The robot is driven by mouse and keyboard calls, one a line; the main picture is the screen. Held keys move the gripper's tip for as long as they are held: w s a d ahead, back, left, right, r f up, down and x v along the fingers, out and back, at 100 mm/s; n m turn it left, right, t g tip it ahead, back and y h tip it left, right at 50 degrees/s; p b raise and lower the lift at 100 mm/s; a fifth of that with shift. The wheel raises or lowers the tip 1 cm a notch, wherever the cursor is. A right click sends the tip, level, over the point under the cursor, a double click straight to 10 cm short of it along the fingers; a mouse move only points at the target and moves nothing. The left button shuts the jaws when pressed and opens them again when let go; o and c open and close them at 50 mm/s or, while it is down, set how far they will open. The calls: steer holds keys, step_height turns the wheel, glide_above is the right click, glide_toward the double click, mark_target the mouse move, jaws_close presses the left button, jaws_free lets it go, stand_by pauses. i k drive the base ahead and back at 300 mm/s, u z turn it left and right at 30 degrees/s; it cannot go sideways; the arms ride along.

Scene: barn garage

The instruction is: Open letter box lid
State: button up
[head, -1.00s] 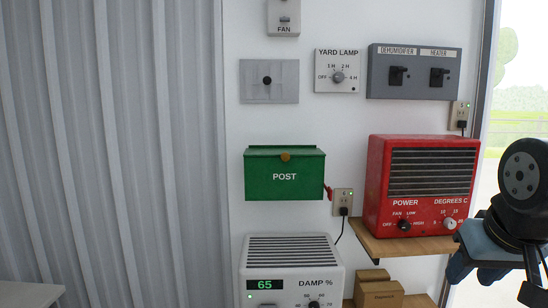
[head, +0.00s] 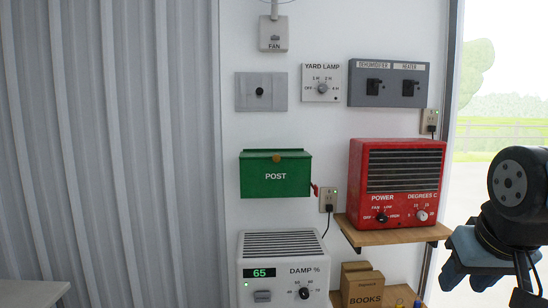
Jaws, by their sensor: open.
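The green letter box (head: 275,178), marked POST, hangs on the white wall in the middle of the head view. Its lid (head: 258,154) lies shut along the top, with a brown round knob (head: 277,157) at its front edge. A small red flag (head: 315,189) sticks out at the box's right side. My gripper (head: 468,276) is at the lower right, blue-grey, partly hidden behind my black wrist. It is open, well to the right of the letter box and lower, touching nothing that I can see.
A red heater (head: 404,183) stands on a wooden shelf (head: 395,235) between the letter box and my gripper. A white dehumidifier (head: 283,270) sits below the letter box. An outlet with a plug (head: 328,203) is close to its right. Switch panels hang above. Corrugated wall is left.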

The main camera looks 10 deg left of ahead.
mark_target(276, 156)
steer(key=z, duration=0.1)
steer(key=i, duration=0.95)
steer(key=u, duration=0.05)
